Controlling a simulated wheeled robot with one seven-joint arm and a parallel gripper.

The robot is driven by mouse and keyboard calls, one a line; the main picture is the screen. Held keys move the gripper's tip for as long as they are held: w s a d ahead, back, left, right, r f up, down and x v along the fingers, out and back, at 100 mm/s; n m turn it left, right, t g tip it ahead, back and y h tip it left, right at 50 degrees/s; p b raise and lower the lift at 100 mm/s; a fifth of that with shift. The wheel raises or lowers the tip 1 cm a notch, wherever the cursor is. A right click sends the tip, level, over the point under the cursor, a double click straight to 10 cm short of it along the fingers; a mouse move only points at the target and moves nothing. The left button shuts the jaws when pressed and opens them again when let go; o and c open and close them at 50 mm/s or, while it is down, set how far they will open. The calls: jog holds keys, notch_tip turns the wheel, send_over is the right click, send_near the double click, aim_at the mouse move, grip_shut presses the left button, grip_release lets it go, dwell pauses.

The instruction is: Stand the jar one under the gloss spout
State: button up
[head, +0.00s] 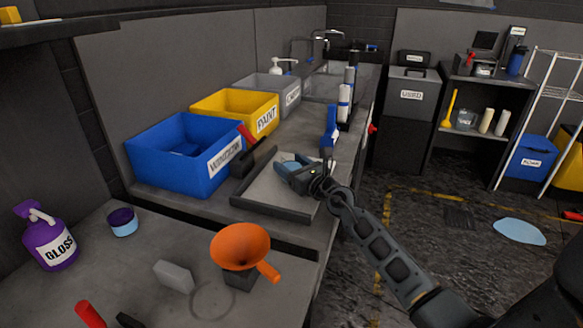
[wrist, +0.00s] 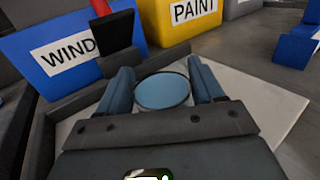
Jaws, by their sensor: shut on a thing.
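My gripper (head: 297,170) is over the grey tray (head: 270,212). In the wrist view its two blue-grey fingers (wrist: 164,88) are shut on a round, light blue jar (wrist: 163,91), seen from above. The fingers largely hide this jar in the head view. A purple pump bottle labelled GLOSS (head: 55,248) stands on the near bench at the far left. A second small jar, dark purple above and light blue below (head: 123,222), stands to the right of the bottle. I cannot read a number on either jar.
An orange funnel (head: 241,246), a grey block (head: 174,276) and a red-handled tool (head: 90,314) are on the near bench. Blue (head: 170,165), yellow (head: 222,108) and grey (head: 263,88) bins line the wall behind the tray. A squeegee-like tool (head: 255,155) leans near the blue bin.

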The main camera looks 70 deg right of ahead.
jog(key=o, duration=0.7)
jog(key=shift+f, duration=0.1)
jog(key=o, duration=0.4)
jog(key=shift+c, duration=0.2)
jog(key=shift+s, duration=0.1)
